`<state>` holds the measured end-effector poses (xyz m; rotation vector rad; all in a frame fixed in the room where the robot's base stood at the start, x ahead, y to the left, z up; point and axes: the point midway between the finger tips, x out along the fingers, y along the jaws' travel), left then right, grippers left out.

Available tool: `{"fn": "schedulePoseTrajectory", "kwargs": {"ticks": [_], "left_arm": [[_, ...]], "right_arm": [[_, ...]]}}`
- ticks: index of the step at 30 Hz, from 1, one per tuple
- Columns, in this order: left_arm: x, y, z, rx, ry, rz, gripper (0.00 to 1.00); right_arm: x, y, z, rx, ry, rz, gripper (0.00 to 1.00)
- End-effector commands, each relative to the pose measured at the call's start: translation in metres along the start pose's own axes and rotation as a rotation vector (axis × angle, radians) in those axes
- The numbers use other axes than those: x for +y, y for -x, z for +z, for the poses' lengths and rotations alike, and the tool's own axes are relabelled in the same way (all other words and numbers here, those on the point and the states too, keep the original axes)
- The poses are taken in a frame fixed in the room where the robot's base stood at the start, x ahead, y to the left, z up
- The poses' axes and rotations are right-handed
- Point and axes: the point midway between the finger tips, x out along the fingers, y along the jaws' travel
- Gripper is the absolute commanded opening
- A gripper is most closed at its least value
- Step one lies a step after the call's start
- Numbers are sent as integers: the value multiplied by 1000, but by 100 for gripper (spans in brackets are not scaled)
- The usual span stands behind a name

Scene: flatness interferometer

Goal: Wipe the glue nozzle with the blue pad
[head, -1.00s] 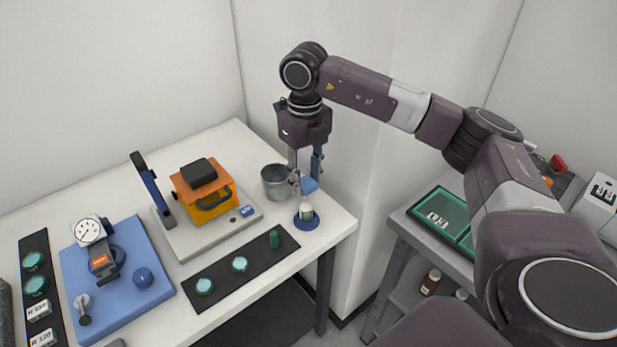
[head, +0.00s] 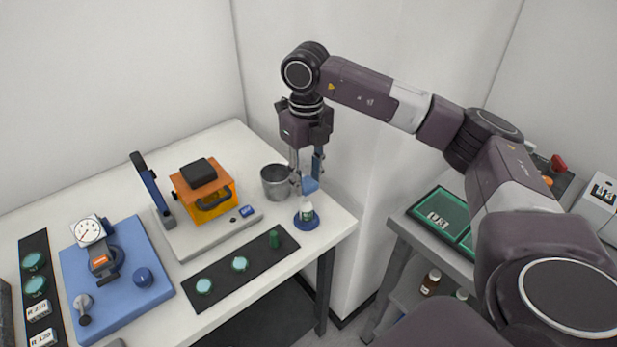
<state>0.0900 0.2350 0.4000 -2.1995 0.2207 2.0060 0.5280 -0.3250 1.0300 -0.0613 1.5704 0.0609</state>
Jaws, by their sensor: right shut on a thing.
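My right gripper (head: 307,176) points straight down over the right end of the white table. My left gripper is not in view.
A grey metal cup (head: 275,183) stands just left of the gripper. An orange box device (head: 203,193) sits on a grey plate further left. The table's right edge is close by.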

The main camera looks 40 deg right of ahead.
Motion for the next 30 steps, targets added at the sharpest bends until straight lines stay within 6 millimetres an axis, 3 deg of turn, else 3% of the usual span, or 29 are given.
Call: {"fn": "schedulePoseTrajectory", "kwargs": {"ticks": [7, 21, 30], "left_arm": [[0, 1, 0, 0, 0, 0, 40], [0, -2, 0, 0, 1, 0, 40], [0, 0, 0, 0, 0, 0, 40]], "right_arm": [[6, 0, 5, 0, 0, 0, 11], [-5, 0, -4, 0, 0, 0, 11], [-1, 0, -1, 0, 1, 0, 11]]}}
